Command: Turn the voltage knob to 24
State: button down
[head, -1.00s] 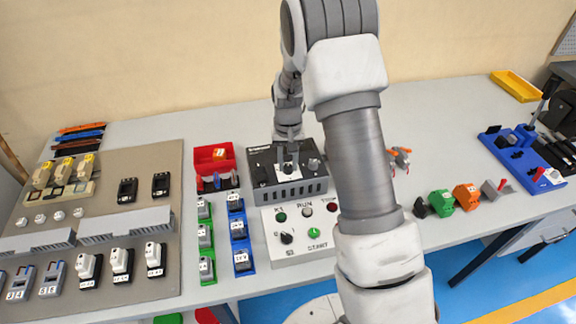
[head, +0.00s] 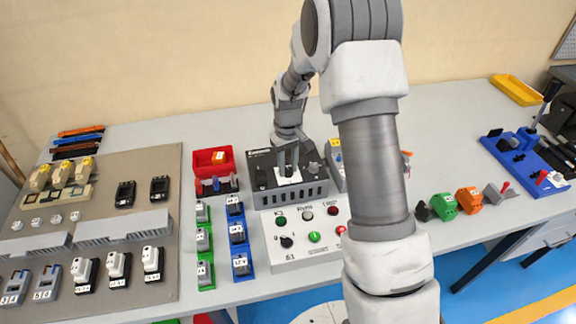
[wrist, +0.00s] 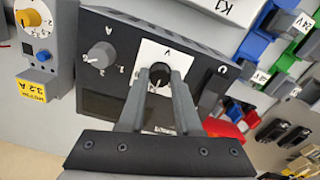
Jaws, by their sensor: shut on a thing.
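The voltage knob (wrist: 160,76) is a small black knob with a white pointer line, on a white plate marked V in the wrist view. My gripper (wrist: 158,82) is shut on the knob, one grey finger on either side. In the head view my gripper (head: 288,166) reaches down onto the box and mostly hides the knob. The scale numbers around the knob are too small or covered to read. A grey knob (wrist: 102,55) marked A is beside it.
A light control box with buttons (head: 296,240) stands in front of the power supply. A red bin (head: 213,162) and green and blue holders are to the left. A grey unit with a yellow knob (wrist: 28,18) stands close beside the power supply.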

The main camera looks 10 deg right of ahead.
aim_at(288, 169)
jog(key=c, duration=0.6)
grip_release()
jog(key=shift+r, duration=0.1)
notch_tip(288, 169, up, 17)
jog(key=shift+r+p, duration=0.2)
jog(key=shift+p, duration=0.25)
